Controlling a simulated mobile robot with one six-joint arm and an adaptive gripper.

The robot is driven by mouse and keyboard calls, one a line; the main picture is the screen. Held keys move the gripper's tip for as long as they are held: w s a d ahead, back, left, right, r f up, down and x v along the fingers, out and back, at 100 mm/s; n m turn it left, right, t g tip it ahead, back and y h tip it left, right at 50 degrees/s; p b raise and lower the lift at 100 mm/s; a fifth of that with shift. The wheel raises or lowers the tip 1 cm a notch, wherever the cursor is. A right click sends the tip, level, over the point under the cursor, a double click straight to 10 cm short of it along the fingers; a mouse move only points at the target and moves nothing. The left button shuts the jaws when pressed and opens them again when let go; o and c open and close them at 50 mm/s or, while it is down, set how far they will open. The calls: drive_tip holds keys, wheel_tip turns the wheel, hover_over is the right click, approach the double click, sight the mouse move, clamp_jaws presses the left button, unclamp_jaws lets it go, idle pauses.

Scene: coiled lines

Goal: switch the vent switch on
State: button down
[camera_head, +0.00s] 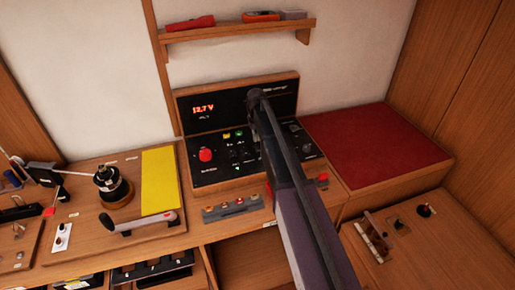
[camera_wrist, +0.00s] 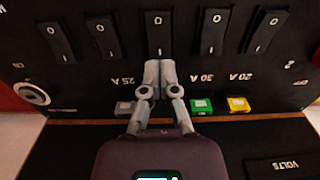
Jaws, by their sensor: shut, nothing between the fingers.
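The vent switch is one of several black rocker switches on a dark panel (camera_wrist: 135,25) in the wrist view. No label that I can read names it. My gripper (camera_wrist: 155,66) is shut and empty, its fingertips at the lower end of the middle rocker (camera_wrist: 158,28). I cannot tell whether they touch it. One rocker (camera_wrist: 104,38) stands to the left of it and another (camera_wrist: 213,32) to the right. All show 0 and I marks; which way each is tipped is unclear. In the head view my arm covers part of the panel (camera_head: 205,177) and hides my fingers.
Below the rockers sit a green fuse (camera_wrist: 202,106), a yellow fuse (camera_wrist: 238,104) and a grey one (camera_wrist: 125,108). A round socket (camera_wrist: 32,94) is at the left. The head view shows a red knob (camera_head: 205,155), a shelf (camera_head: 235,30) above and a red cushion (camera_head: 375,140) to the right.

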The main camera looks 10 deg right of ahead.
sight(257, 145)
drive_tip(key=shift+f+b, duration=1.4)
idle(1.4)
drive_tip(key=shift+r+p, duration=3.55)
drive_tip(key=s+m, duration=0.1)
drive_tip(key=s, duration=2.9)
drive_tip(key=shift+w+d, duration=0.1)
